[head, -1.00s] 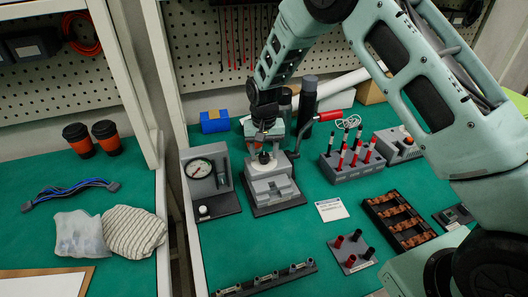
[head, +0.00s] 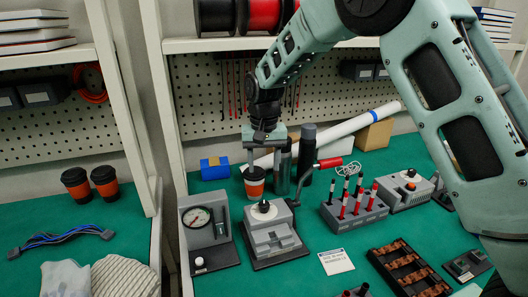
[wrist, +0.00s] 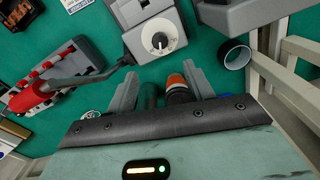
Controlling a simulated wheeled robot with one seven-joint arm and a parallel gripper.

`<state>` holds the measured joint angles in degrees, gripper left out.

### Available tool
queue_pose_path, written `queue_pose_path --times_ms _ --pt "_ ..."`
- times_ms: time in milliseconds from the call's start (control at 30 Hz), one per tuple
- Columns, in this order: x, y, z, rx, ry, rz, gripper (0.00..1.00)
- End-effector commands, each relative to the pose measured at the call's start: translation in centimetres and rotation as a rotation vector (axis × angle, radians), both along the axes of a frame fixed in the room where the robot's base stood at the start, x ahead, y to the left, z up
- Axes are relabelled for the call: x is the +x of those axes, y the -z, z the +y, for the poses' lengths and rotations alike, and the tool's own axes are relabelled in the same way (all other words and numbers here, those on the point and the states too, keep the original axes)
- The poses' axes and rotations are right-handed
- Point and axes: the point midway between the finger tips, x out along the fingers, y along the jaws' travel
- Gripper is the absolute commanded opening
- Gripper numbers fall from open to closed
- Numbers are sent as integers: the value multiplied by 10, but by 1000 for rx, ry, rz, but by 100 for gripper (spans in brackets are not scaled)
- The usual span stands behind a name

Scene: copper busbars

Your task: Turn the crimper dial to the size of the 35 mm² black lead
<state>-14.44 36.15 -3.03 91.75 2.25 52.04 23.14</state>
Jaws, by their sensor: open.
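The grey crimper (head: 275,238) stands on the bench, with a white round dial (head: 263,207) on top and a red-handled crank (head: 330,162) at its side. Red and black leads (head: 356,190) stand in a grey rack (head: 355,217); I cannot tell which is 35 mm².
An orange and black cup (head: 254,183) and dark bottles (head: 305,148) stand behind the crimper, close to my gripper. A gauge unit (head: 208,232) is at its left. A label card (head: 336,262) and a busbar tray (head: 408,270) lie to the right.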

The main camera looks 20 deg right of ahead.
Motion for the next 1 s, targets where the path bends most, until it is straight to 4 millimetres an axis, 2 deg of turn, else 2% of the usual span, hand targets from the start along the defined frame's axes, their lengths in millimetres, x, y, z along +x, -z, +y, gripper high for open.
queue_pose_path --times_ms 100,300,800,900,967,1000 --pt "0 -21 0 1 0 -2 52" --pt "0 -39 0 0 0 -1 52" --pt "0 -41 0 0 0 1 52" --pt "-10 -44 8 12 -28 2 52" --pt "-27 -48 20 26 -67 3 52" --pt "-42 -51 29 40 -107 4 52"
